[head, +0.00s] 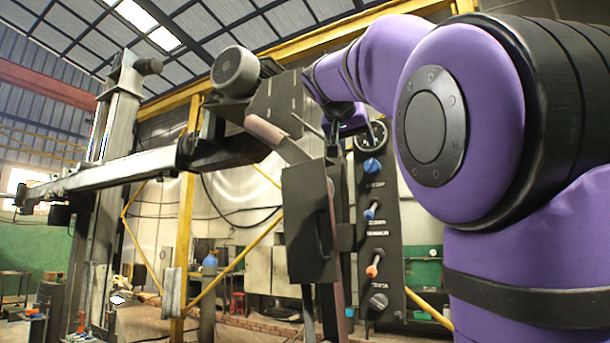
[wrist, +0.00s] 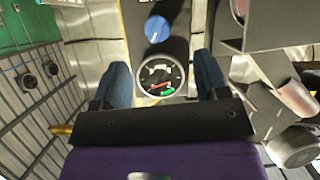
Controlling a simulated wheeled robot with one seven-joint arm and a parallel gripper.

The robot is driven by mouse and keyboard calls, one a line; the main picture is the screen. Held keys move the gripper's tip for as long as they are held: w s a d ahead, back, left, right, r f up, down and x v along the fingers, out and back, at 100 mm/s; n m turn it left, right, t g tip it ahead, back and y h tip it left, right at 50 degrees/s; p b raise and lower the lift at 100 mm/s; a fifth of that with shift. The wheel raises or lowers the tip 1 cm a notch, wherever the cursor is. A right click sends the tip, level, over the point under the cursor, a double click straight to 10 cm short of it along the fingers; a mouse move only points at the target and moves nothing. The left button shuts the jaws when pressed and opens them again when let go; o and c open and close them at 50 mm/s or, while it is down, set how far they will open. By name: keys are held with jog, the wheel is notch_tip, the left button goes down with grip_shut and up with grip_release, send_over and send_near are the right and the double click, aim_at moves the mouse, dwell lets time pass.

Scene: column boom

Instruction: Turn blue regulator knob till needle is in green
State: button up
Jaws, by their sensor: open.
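The blue regulator knob (head: 372,166) is on a dark upright panel, just below a round gauge (head: 375,133). In the wrist view the blue knob (wrist: 156,29) is at the top, with a white mark on its face. The gauge (wrist: 160,75) is below it, with a black dial, a red needle and a green patch at its lower right. The red needle looks close to the green patch; I cannot tell whether it is inside it. My gripper (wrist: 161,76) is open and empty, its dark blue fingers on either side of the gauge in the picture, apart from the knob.
The panel (head: 383,215) also carries a blue-tipped switch (head: 371,210), an orange-tipped switch (head: 374,265) and a dark lower knob (head: 377,301). A dark box with a handle (head: 310,222) hangs just left of the panel. A boom (head: 130,165) reaches left to a column.

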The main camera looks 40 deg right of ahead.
aim_at(369, 162)
jog(key=x, duration=0.7)
jog(key=r+x, duration=0.1)
jog(key=x, duration=0.3)
jog(key=shift+s+d+r, duration=0.1)
jog(key=shift+s+d, duration=0.05)
jog(key=shift+d, duration=0.25)
jog(key=c, duration=0.9)
